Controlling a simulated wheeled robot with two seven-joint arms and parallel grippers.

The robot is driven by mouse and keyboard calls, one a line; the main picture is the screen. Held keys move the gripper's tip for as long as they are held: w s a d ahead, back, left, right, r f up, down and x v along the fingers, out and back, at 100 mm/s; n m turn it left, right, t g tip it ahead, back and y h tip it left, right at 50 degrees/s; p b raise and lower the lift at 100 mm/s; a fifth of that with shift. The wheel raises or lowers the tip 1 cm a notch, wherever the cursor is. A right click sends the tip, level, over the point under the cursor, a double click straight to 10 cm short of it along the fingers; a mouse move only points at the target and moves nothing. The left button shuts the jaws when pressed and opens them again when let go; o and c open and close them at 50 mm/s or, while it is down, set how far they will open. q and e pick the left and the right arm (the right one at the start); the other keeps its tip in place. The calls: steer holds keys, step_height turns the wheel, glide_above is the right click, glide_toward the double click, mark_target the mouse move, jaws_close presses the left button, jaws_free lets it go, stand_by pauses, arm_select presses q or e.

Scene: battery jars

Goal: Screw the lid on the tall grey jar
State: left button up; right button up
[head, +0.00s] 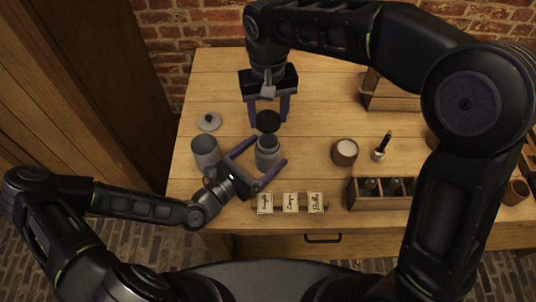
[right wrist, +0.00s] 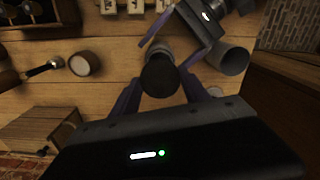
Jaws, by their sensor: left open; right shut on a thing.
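A grey jar (head: 268,155) stands upright on the table between the spread fingers of my left gripper (head: 269,153), which is open. My right gripper (head: 268,114) points down and is shut on a round black lid (head: 268,122). The lid is just above the jar's mouth, apparently with a small gap. In the right wrist view the black lid (right wrist: 160,76) hides most of the jar's top, and the jar's grey side (right wrist: 172,47) shows beyond it. A second grey jar (head: 205,152) stands to the left, outside my left gripper.
A loose grey lid with a knob (head: 209,122) lies behind the second jar. Several cards (head: 290,203) stand at the front edge.

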arm_select(q)
jaws_close()
stand_by(1.1)
